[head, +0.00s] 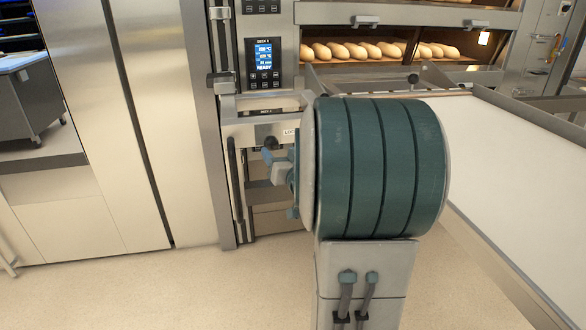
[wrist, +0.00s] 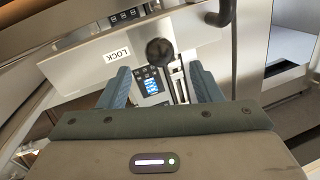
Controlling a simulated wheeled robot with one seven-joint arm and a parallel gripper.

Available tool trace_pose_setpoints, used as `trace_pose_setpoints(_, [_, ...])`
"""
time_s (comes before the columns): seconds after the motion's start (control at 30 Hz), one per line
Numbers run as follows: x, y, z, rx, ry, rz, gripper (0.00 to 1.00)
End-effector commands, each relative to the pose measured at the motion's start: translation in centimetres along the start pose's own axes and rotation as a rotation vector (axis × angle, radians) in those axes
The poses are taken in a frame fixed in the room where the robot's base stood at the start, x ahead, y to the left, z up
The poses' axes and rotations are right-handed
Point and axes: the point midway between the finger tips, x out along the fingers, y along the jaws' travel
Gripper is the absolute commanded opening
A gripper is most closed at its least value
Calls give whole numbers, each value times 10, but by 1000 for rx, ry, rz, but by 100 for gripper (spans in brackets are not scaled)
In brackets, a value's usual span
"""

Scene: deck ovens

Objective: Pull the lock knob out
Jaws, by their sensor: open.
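The lock knob is a round black ball. In the wrist view the lock knob (wrist: 160,51) sits ahead of my gripper (wrist: 160,70), centred between the two blue-grey fingertips and seemingly just beyond them. A white LOCK label (wrist: 117,55) is on the metal panel to its left. In the head view the knob (head: 270,143) shows as a dark ball just above the fingers of my gripper (head: 270,157). The fingers are apart with nothing between them. My arm hides part of the panel and label in the head view. I cannot tell whether knob and fingers touch.
An oven control panel (head: 264,62) with a lit display is above the knob. Oven decks with bread loaves (head: 360,50) are behind. A white loader belt (head: 530,150) lies to the right. A vertical bar handle (head: 237,180) stands left of the gripper. The floor at front left is clear.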

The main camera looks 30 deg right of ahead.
Motion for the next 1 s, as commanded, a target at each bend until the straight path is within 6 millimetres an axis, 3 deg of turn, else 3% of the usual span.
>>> trace_pose_setpoints(0.2, [-49, 1, -1, 0, 1, 3, 59])
trace_pose_setpoints(0.4, [-77, 1, 0, -1, -1, 2, 59])
trace_pose_setpoints(0.6, [-87, 0, 0, 0, -1, 0, 59])
trace_pose_setpoints(1.0, [-87, 0, 1, 0, -1, 0, 59])
